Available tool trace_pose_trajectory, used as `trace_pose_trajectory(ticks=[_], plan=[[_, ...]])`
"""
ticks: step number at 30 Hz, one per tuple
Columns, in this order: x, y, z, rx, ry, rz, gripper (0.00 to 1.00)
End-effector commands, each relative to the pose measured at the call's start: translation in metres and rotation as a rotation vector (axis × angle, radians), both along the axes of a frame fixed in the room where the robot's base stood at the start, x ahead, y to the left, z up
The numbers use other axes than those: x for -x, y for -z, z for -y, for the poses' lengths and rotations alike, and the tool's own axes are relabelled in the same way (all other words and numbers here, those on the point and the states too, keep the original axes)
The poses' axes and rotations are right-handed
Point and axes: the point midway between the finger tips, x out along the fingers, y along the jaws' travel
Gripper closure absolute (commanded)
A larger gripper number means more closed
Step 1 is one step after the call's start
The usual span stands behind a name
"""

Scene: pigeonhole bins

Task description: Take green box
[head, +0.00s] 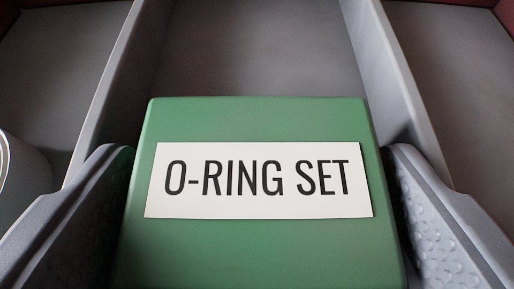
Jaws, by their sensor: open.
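The green box (260,125) fills the lower middle of the head view. A white label reading "O-RING SET" (258,181) is on its face. The box sits in the middle compartment (258,50) between two grey dividers. My gripper (262,215) is open, with one grey finger on the left of the box and one on the right. A narrow dark gap shows beside each finger, and I cannot tell whether either one touches the box. The lower end of the box is cut off by the frame edge.
A grey divider (112,85) stands on the left and another (392,80) on the right, both close to the fingers. A white round object (22,175) is at the left edge in the left compartment. The right compartment (460,90) looks empty where it shows.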

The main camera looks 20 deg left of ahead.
Motion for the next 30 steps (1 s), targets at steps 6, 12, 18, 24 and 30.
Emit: trace_pose_trajectory(ticks=[6,12,18,24,30], plan=[[-0.021,0.011,-0.007,0.000,-0.001,0.003,0.21],[-0.024,0.013,-0.008,0.000,-0.001,0.001,0.21],[-0.024,0.013,-0.008,0.000,-0.001,0.001,0.54],[-0.023,0.013,-0.008,0.000,-0.001,0.000,0.55],[-0.024,0.008,-0.007,0.000,-0.001,0.002,0.55]])
